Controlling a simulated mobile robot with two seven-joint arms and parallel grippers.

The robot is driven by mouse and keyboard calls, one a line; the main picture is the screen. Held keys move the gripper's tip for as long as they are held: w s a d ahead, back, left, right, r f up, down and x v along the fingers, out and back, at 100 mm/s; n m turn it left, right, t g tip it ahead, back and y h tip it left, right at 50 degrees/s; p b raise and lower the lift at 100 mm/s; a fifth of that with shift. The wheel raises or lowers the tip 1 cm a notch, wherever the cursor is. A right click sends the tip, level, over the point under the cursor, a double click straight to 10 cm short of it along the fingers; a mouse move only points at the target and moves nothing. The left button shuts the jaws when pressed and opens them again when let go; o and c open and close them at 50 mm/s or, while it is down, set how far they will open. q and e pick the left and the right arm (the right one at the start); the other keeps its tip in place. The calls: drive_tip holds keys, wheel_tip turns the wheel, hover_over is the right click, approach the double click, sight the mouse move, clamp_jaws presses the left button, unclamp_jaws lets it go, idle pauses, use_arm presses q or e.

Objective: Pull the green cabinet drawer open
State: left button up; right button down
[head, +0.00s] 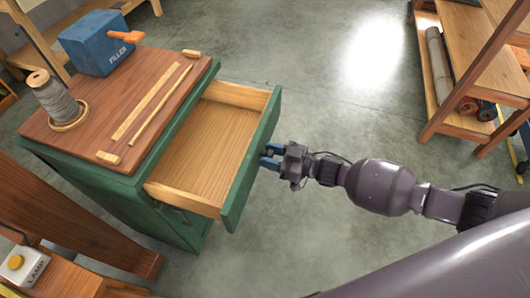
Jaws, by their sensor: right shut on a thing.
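The green cabinet (152,192) stands at the left with a wooden top. Its drawer (207,152) is pulled well out, with a pale wooden inside that looks empty. The drawer's green front (250,160) faces right. My right gripper (268,157) is at the middle of the outer side of this front, its blue fingers shut. The handle between the fingers is hidden from this view. My left gripper is not in view.
On the cabinet top are a blue box (101,43) marked FILLER, a grey wool spool (58,98) and thin wooden strips (148,107). A wooden shelf (480,70) stands at the upper right. The concrete floor (320,90) between is clear.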

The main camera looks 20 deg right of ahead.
drive_tip(key=c, duration=0.7)
unclamp_jaws()
drive_tip(key=shift+o, duration=0.2)
drive_tip(key=shift+s+d, duration=0.15)
drive_tip(key=shift+d, duration=0.05)
drive_tip(key=p+v, duration=0.1)
drive_tip(key=v, duration=0.9)
drive_tip(key=shift+d, duration=0.15)
drive_tip(key=shift+s, duration=0.1)
